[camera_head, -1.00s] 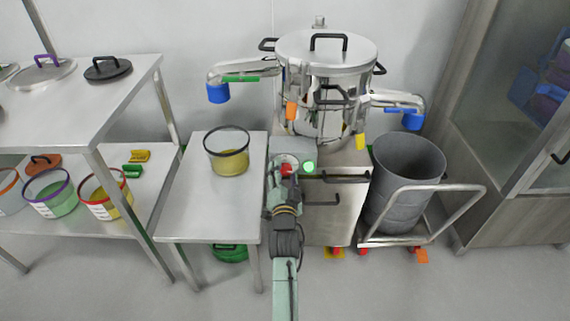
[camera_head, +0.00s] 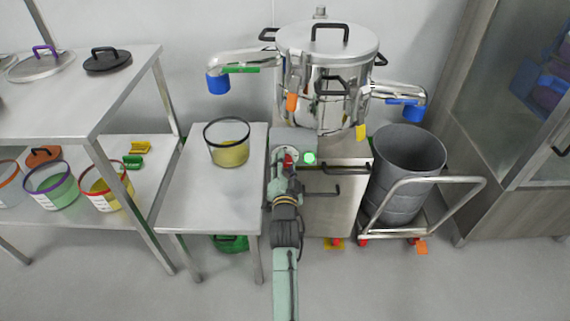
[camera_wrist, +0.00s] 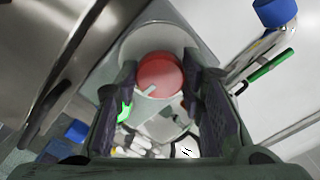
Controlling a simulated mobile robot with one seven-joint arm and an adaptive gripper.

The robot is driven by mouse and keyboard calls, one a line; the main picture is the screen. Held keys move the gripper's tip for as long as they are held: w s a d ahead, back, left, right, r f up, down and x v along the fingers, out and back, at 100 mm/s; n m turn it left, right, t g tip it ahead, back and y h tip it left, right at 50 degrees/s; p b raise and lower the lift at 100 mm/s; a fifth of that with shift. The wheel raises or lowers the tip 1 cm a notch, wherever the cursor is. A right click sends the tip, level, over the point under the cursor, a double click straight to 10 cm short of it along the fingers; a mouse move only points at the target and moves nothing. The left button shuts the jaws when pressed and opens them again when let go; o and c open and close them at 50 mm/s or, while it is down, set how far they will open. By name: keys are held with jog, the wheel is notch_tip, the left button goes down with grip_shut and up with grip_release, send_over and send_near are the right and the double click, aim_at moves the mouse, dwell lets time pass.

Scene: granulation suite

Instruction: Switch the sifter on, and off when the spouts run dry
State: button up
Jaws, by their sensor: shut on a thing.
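The sifter (camera_head: 330,42) is a steel drum with a lid on a steel cabinet. Its left spout has a blue end (camera_head: 218,84) and its right spout another blue end (camera_head: 413,110). No stream shows below either spout at this size. The control box has a red switch knob (camera_wrist: 161,74) and a lit green lamp (camera_head: 310,158). My gripper (camera_wrist: 160,82) is shut on the red knob, one finger at each side; in the head view it covers most of the knob. A clear tub (camera_head: 228,143) with yellow contents stands on the small table below the left spout.
A grey bin (camera_head: 408,172) stands on a wheeled cart (camera_head: 450,185) below the right spout. The small steel table (camera_head: 195,195) is left of my arm. A steel shelf (camera_head: 95,115) with lids and tubs is farther left. A cabinet (camera_head: 525,180) stands at right.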

jog(key=shift+n, duration=0.4)
jog(key=n, duration=0.4)
jog(key=n+p, duration=0.1)
jog(key=n, duration=0.8)
jog(key=shift+p, duration=0.4)
jog(key=shift+n+p, duration=0.45)
jog(key=shift+n, duration=1.55)
jog(key=o, duration=1.1)
